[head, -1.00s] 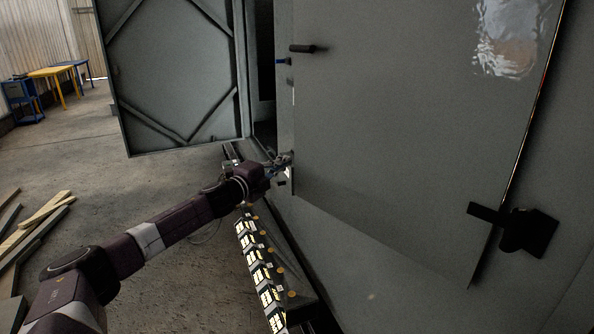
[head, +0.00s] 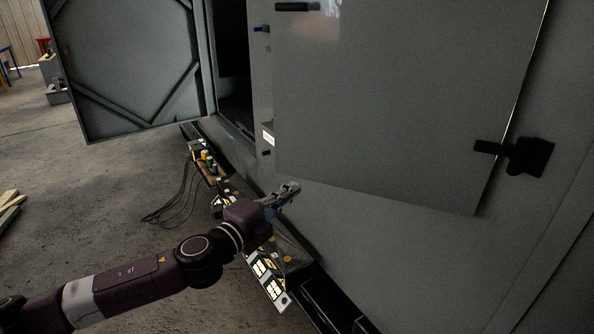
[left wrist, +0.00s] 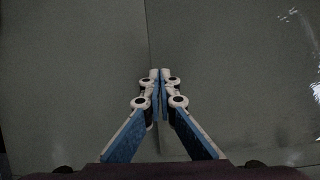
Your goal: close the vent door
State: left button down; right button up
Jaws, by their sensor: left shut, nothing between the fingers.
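A flat grey door panel (head: 390,100), which I take as the vent door, fills the right of the head view. It has a black handle (head: 297,7) at its upper left and a black fitting (head: 515,156) by its right edge. I cannot tell whether it sits flush. My left gripper (head: 291,188) is shut and empty, just below the panel's lower left corner. In the left wrist view, the shut fingertips (left wrist: 160,75) point at grey surfaces with a vertical seam between them. Contact cannot be told. My right gripper is not in view.
Another grey door (head: 130,65) with diagonal braces stands wide open at the left, beside a dark opening (head: 235,90). A low ledge with lit labels (head: 266,270) runs along the wall's foot. Cables (head: 178,200) lie on the floor. Open concrete floor lies left.

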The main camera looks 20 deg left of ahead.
aim_at(312, 175)
pick_arm(q)
jog(key=p+x, duration=0.1)
jog(key=x, duration=0.1)
jog(key=shift+w+d+r, duration=0.1)
jog(key=shift+w+d, duration=0.05)
jog(key=shift+w, duration=0.2)
jog(key=p+x, duration=0.1)
jog(key=x, duration=0.2)
jog(key=shift+d, duration=0.1)
jog(key=p+x, duration=0.1)
jog(key=x, duration=0.5)
jog(key=shift+w+p, duration=0.35)
jog(key=shift+w, duration=0.05)
jog(key=shift+w+d, duration=0.15)
jog(key=shift+w, duration=0.25)
jog(key=shift+w+d+f, duration=0.1)
jog(key=shift+w+f, duration=0.15)
jog(key=shift+w, duration=0.2)
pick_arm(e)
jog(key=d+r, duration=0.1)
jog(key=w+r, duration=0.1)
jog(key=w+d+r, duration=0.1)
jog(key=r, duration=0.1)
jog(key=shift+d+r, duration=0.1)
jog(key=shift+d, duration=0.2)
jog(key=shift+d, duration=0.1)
